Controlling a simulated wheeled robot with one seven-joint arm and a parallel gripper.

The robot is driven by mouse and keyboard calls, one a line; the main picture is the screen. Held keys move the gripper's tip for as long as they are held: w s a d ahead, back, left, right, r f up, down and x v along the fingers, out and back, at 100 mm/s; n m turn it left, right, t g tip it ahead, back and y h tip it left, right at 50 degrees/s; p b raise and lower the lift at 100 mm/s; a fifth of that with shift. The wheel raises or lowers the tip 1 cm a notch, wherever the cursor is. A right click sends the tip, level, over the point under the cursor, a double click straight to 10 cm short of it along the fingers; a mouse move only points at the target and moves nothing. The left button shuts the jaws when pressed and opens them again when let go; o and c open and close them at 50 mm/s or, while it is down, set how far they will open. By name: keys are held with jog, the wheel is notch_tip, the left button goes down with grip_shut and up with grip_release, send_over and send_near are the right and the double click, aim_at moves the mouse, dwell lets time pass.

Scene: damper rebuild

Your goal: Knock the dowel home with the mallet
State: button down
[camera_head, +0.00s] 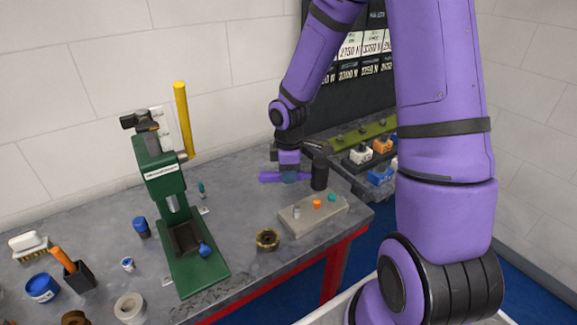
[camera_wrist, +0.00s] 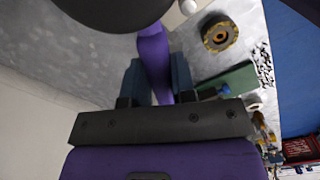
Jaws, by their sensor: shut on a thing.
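My gripper (camera_head: 289,172) is shut on the purple handle of the mallet (camera_head: 320,172), above the back right of the workbench. The mallet's black cylindrical head is right of the gripper, upright, behind the block. In the wrist view the handle (camera_wrist: 153,58) runs between my fingers (camera_wrist: 155,82) and the dark head fills the top. A pale grey block (camera_head: 313,216) lies near the bench's right corner. It bears a whitish peg (camera_head: 296,212), an orange peg (camera_head: 317,204) and a teal peg (camera_head: 332,198). I cannot tell which is the dowel. The mallet looks apart from the pegs.
A brass-coloured ring (camera_head: 267,239) lies left of the block. A green press (camera_head: 190,265) with a yellow lever (camera_head: 184,120) stands further left. A rack with coloured parts (camera_head: 382,146) is behind on the right. Small cups and tools fill the bench's left end.

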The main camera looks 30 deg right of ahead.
jog(key=shift+f, duration=2.8)
jog(key=shift+r, duration=2.65)
jog(key=shift+r, duration=1.25)
jog(key=shift+r, duration=0.1)
jog(key=shift+r, duration=1.15)
jog(key=shift+f, duration=0.15)
jog(key=shift+f, duration=2.4)
